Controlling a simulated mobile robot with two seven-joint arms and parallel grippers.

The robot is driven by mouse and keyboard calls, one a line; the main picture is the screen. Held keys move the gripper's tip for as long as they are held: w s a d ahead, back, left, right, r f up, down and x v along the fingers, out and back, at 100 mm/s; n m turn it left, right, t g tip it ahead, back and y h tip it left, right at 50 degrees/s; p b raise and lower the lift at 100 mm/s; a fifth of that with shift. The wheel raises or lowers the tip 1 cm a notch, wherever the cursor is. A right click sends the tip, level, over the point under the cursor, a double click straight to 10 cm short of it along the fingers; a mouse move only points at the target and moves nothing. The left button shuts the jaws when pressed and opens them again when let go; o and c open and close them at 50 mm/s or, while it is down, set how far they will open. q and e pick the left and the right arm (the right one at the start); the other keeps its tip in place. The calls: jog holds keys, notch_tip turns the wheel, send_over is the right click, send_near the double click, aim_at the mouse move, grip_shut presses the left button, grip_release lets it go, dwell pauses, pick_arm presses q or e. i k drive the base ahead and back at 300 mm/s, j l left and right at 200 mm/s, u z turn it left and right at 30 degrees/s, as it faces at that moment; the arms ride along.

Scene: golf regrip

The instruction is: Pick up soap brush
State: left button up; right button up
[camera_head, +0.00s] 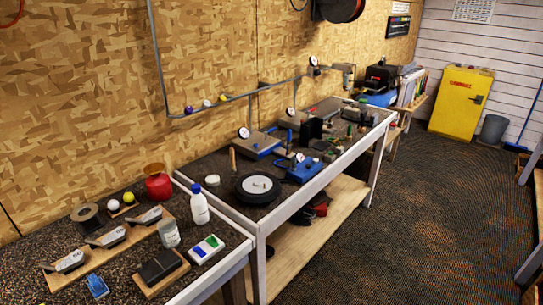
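Neither of my grippers is in view. I cannot single out the soap brush for certain. A small blue object (97,286), possibly a brush, lies at the front left of the near bench (215,279). A white block with green and blue patches (207,248) lies near that bench's right edge. A white bottle with a blue cap (199,206) stands upright behind it, and a grey can (168,233) stands to its left.
A wooden board (62,275) holds several grey club heads (107,238). A dark block (160,267) sits beside the can. A red container (158,186) stands by the wall. A second bench (330,157) carries a black wheel (257,187) and tools. The carpeted floor (420,210) to the right is clear.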

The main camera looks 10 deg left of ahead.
aim_at(232, 150)
jog(key=i+l+z, duration=0.45)
jog(key=i+z, duration=0.6)
jog(key=i+u, duration=0.4)
jog(key=i+l+u, duration=0.1)
jog(key=i+u, duration=0.2)
jog(key=u, duration=0.15)
jog(key=i+l+u, duration=0.25)
jog(key=u, duration=0.15)
jog(key=i, duration=0.1)
